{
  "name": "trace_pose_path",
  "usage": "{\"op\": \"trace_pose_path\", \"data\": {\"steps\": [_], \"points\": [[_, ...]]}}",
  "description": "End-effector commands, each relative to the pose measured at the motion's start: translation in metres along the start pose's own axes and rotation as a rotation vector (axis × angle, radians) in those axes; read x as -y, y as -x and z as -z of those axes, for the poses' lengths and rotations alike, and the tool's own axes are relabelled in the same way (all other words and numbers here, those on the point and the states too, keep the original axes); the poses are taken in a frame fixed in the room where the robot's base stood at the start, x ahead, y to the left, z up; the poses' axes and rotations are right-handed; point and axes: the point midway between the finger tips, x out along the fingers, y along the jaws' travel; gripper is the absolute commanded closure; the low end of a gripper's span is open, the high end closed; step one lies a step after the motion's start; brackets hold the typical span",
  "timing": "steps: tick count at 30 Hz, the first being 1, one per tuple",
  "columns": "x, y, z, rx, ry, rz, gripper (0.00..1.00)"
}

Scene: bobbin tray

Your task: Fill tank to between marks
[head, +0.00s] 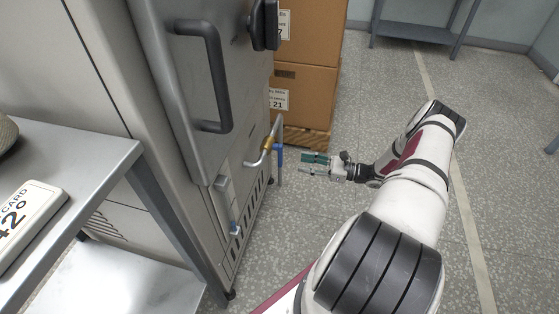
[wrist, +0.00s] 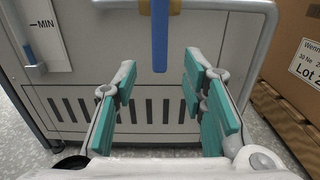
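A grey metal cabinet (head: 185,85) stands left of centre, with a pipe (head: 278,125) and brass valve (head: 267,144) on its side. A blue lever (head: 279,155) hangs straight down at the valve. In the wrist view the lever (wrist: 160,35) is upright at top centre, ahead of my fingers. My gripper (head: 314,163) is open and empty, right of the lever and apart from it; its teal pads (wrist: 160,85) are spread wide. A gauge strip marked MIN (wrist: 45,35) has a blue part beside its lower end. The MAX mark and liquid level cannot be made out.
Cardboard boxes (head: 303,95) on a wooden pallet (head: 306,137) stand behind the pipe. A metal table (head: 100,155) with a card (head: 25,220) is at left. A slotted vent (wrist: 80,110) lies below the pipe. The floor (head: 370,100) at right is open.

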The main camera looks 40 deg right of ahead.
Motion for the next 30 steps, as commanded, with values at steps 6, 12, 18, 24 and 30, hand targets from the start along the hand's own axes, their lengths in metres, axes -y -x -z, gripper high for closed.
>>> {"op": "trace_pose_path", "data": {"steps": [6, 12, 18, 24, 30], "points": [[-0.001, -0.045, 0.001, 0.0, 0.0, -0.005, 0.62], [-0.001, -0.078, 0.001, 0.0, 0.0, -0.004, 0.62], [-0.001, -0.095, 0.0, -0.001, 0.001, -0.003, 0.62], [-0.001, -0.099, 0.0, -0.001, 0.001, -0.002, 0.62], [-0.001, -0.099, 0.0, -0.001, 0.001, -0.003, 0.73]]}}
